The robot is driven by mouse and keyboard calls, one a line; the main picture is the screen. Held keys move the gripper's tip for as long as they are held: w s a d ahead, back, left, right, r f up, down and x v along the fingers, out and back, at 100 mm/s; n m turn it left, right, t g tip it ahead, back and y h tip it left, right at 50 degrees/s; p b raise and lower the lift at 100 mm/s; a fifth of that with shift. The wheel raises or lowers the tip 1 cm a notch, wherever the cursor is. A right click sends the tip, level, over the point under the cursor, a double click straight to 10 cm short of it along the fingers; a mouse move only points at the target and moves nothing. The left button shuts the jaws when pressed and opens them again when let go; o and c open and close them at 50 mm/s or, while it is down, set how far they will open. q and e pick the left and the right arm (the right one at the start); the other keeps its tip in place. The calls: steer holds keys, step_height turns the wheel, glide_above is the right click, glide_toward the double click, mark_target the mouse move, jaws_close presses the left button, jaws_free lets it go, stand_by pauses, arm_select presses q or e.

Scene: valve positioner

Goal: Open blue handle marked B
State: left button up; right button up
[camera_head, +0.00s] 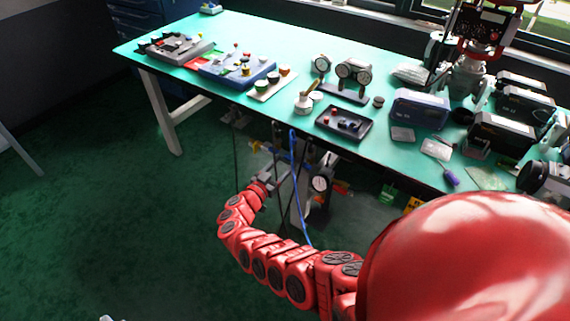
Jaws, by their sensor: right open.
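My right arm curls in from the lower right, and its right gripper (267,158) is open beneath the front edge of the workbench. It is just left of a valve assembly with a round gauge (321,183). A thin blue line (294,165) hangs down beside the assembly, right of the gripper. I cannot make out a blue handle or a letter B on the assembly. Dark fittings crowd the space around my fingers, and I cannot tell whether they touch anything.
The green-topped workbench (225,35) overhangs the assembly. It bears a black tray (344,124), gauges (354,71), button panels and dark blue boxes. A bench leg (162,115) stands at left. Dark green floor (120,220) is free at left.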

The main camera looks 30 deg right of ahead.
steer(key=shift+x, duration=0.75)
jaws_close()
